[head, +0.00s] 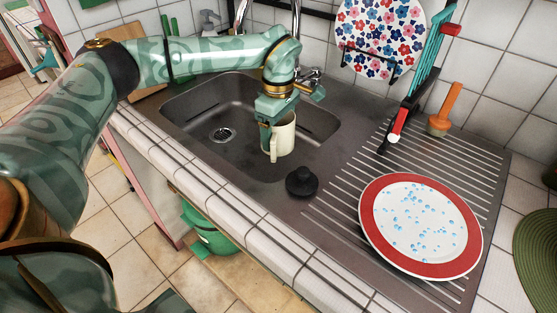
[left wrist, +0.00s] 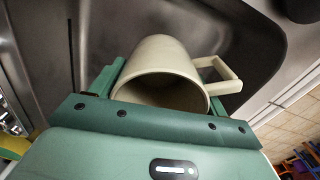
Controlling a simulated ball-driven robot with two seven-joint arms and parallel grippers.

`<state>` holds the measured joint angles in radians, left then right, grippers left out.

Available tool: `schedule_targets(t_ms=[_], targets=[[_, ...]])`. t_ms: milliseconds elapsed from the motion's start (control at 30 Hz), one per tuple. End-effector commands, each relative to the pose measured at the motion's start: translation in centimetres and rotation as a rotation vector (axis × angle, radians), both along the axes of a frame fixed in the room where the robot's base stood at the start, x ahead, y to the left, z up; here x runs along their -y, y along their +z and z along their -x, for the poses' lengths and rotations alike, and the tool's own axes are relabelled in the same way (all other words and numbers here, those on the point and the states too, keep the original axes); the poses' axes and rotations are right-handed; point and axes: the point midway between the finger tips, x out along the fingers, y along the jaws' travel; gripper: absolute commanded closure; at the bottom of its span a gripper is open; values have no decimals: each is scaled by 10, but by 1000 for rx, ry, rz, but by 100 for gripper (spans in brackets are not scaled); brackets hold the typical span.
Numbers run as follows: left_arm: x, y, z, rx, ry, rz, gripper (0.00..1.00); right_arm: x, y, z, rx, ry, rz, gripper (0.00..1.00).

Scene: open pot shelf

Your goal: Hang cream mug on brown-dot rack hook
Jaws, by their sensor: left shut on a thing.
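The cream mug (head: 285,140) is held over the sink basin, near its front right part. My left gripper (head: 272,124) is shut on it from above. In the left wrist view the mug (left wrist: 165,65) sits between the jaws of my left gripper (left wrist: 160,100), with its open mouth toward the camera and its handle to the right. I cannot make out a rack hook with a brown dot in either view. My right gripper is not in view.
A black stopper (head: 301,182) lies right of the sink (head: 205,125). A red-rimmed plate (head: 470,225) lies on the ribbed drainer. A teal and black stand-like thing with red ends (head: 425,75), an orange-handled tool (head: 446,105) and a floral plate (head: 382,30) are at the back.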

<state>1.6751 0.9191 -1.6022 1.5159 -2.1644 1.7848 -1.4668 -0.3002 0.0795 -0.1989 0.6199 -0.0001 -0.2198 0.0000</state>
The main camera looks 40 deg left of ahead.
Motion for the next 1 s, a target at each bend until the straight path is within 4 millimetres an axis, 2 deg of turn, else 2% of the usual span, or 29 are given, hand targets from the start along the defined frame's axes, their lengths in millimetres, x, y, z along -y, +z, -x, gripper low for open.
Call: schedule_targets(t_ms=[200, 400, 533, 767, 800, 833, 1000], targets=[[0, -53, 1, -10, -2, 0, 55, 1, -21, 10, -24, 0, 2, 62], [0, -84, 0, -5, -2, -1, 55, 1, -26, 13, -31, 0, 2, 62], [0, -92, 0, -2, -3, -1, 55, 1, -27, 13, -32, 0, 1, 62], [0, -92, 1, -2, -3, -1, 55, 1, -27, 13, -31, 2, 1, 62], [0, -92, 1, -3, -3, -2, 13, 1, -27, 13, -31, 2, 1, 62], [0, -92, 1, -3, -3, -2, 5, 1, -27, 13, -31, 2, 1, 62], [0, -92, 1, -2, -3, -2, 2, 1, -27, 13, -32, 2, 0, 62]])
